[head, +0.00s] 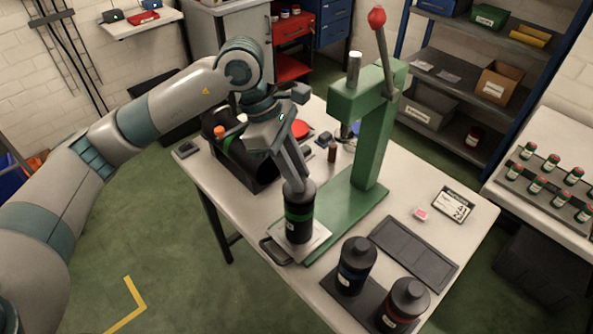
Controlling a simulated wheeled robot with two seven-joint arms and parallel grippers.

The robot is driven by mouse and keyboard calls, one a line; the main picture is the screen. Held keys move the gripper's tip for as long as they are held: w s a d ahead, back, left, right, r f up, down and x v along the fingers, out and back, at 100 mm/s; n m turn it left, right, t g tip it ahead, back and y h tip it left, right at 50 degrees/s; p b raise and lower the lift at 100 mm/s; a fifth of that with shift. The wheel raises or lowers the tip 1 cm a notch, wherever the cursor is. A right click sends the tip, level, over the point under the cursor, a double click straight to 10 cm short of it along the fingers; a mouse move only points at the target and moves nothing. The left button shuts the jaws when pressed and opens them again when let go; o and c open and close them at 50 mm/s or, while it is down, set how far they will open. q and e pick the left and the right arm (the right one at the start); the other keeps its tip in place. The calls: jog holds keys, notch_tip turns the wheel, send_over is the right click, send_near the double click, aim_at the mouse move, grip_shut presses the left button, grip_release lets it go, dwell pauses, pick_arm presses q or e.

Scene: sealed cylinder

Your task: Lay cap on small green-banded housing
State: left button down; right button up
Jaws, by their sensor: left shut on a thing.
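The small green-banded housing (298,227) is a black cylinder standing upright on a pale plate on the green press base. My left gripper (297,184) is directly above it, pointing down, with its fingers shut on the dark cap (299,194). The cap is at the top of the housing, in line with it. I cannot tell whether it touches the rim all round, as both are black and the fingers cover part of it. My right gripper is not in view.
The green press (366,150) with a red-knobbed lever stands close to the right of my gripper. A blue-banded housing (354,270) and a red-banded housing (402,306) stand at the front right beside a dark flat tray (413,252). A black tote (238,165) is behind left.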

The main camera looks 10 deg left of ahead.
pick_arm(q)
jog(key=shift+b, duration=0.55)
dwell(0.7)
dwell(0.3)
jog(key=c, duration=1)
grip_release()
jog(key=shift+r+p, duration=0.8)
jog(key=shift+r, duration=1.65)
